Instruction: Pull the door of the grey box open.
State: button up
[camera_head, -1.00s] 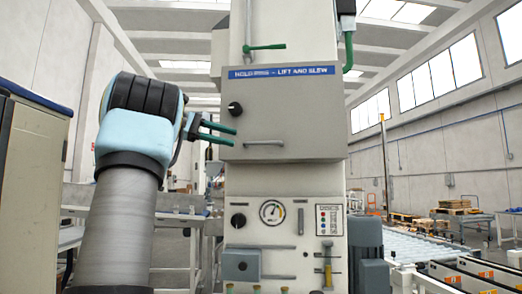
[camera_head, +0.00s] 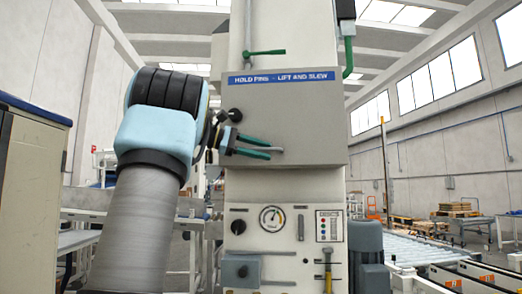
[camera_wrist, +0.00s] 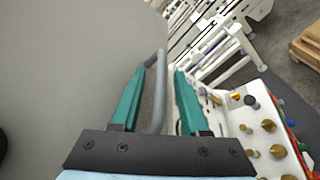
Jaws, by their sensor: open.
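The grey box (camera_head: 305,120) sits on the front of the pale column, with a blue label strip along its top. Its door face looks closed and flat. The door's bar handle (camera_wrist: 160,95) is grey and runs between my two green fingers in the wrist view; in the head view, only its right end (camera_head: 280,150) shows past them. My gripper (camera_head: 270,148) is open and reaches in from the left at the lower part of the door. In the wrist view my gripper (camera_wrist: 159,74) has a finger on each side of the handle, with gaps visible.
A black knob (camera_head: 236,115) stands out on the box's left side, just above my gripper. Below is a panel with a gauge (camera_head: 272,218) and several controls. A green lever (camera_head: 264,52) is above the box. A beige cabinet (camera_head: 30,200) stands at left.

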jog(key=shift+c, duration=0.4)
grip_shut()
dwell(0.9)
